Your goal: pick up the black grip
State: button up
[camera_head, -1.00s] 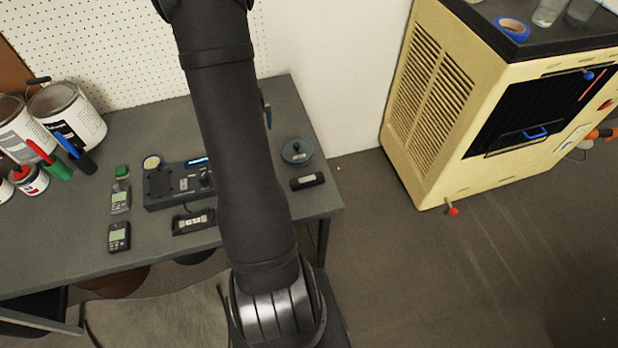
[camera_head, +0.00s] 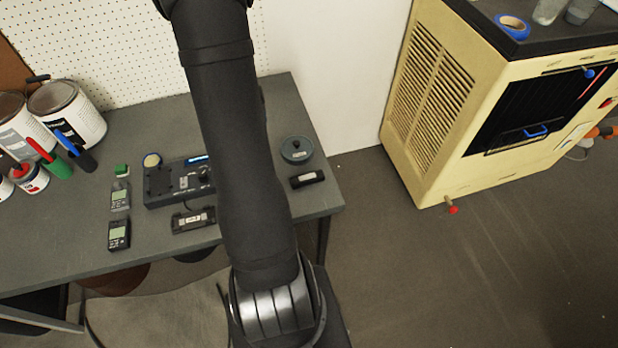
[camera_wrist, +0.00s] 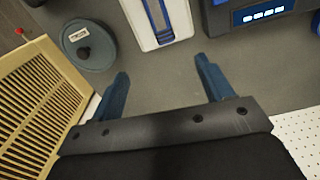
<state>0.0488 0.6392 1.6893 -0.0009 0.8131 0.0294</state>
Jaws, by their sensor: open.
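A short black cylinder with a pale label (camera_head: 307,180), which looks like the black grip, lies near the right front corner of the grey table (camera_head: 285,100) in the head view. In the wrist view, a dark piece at the top left edge (camera_wrist: 35,2) may be its end, mostly cut off. My gripper (camera_wrist: 162,72) is open, its two blue fingers apart with only bare tabletop seen between them. In the head view it is hidden behind my arm.
A round grey-green disc with a black knob (camera_head: 296,149) lies just behind the cylinder; it also shows in the wrist view (camera_wrist: 100,62). A white and blue device (camera_wrist: 158,25) lies beyond the fingers. A control box (camera_head: 165,190) and a black labelled block (camera_head: 190,220) lie left of my arm.

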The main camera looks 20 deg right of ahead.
jog(key=c, duration=0.3)
jog(key=m+h, duration=0.5)
jog(key=m, duration=1.2)
send_near(306, 177)
jog(key=shift+y, duration=0.3)
jog(key=f, duration=0.1)
jog(key=d+f, duration=0.2)
jog(key=shift+s+d+f, duration=0.15)
jog(key=shift+s+d, duration=0.1)
jog(key=shift+s, duration=0.05)
jog(key=shift+w+a+x, duration=0.1)
jog(key=shift+w+x, duration=0.1)
jog(key=shift+x, duration=1.1)
jog(key=shift+w+a+x, duration=0.1)
jog(key=shift+w+x, duration=0.05)
jog(key=shift+x, duration=1.15)
jog(key=shift+f, duration=0.25)
jog(key=c, duration=1.1)
